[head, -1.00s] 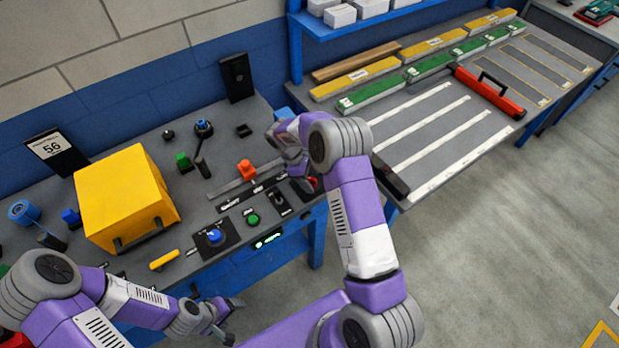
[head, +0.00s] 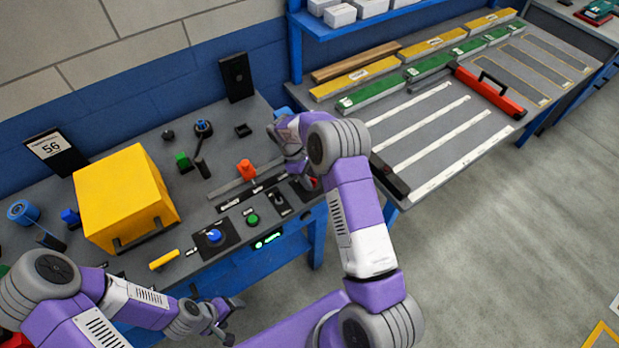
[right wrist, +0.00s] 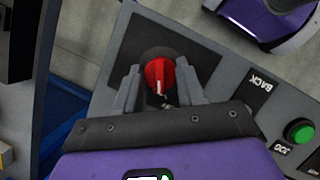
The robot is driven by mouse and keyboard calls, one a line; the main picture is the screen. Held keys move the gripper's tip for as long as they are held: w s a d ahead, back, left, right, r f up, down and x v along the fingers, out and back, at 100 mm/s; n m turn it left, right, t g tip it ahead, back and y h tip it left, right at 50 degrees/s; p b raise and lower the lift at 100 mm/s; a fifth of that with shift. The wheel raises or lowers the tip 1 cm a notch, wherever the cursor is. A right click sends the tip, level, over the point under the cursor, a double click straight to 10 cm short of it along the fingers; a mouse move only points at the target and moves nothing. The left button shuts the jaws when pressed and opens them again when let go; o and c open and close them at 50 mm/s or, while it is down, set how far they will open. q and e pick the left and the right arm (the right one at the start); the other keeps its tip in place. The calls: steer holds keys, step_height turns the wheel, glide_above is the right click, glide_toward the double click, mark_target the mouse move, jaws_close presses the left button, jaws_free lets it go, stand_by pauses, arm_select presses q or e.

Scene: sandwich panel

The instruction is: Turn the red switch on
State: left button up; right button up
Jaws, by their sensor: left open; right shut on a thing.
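The red switch (right wrist: 160,77) is a round red knob with a white mark, set on a black plate, in the right wrist view. Its white mark runs roughly up and down in that picture. My right gripper (right wrist: 158,88) has one finger on each side of the knob and is shut on it. In the head view only a bit of red (head: 313,182) shows beside my right gripper (head: 306,182); the arm hides most of the switch. My left gripper (head: 230,318) is open and empty, in front of the bench's front edge.

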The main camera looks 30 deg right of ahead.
steer(key=m+y, duration=0.1)
steer(key=m, duration=0.2)
steer(key=m+g+y, duration=0.1)
steer(key=m, duration=0.2)
steer(key=shift+d, duration=0.15)
steer(key=m+y, duration=0.2)
steer(key=m, duration=0.3)
steer(key=shift+d+m+b, duration=0.15)
steer(key=shift+m+b, duration=0.15)
steer(key=shift+m, duration=0.1)
steer(key=o, duration=1)
steer(key=v, duration=0.7)
steer(key=shift+w+d+r+p, duration=0.1)
steer(key=shift+d+r+p, duration=0.05)
steer(key=shift+r+p, duration=0.15)
steer(key=shift+f, duration=0.1)
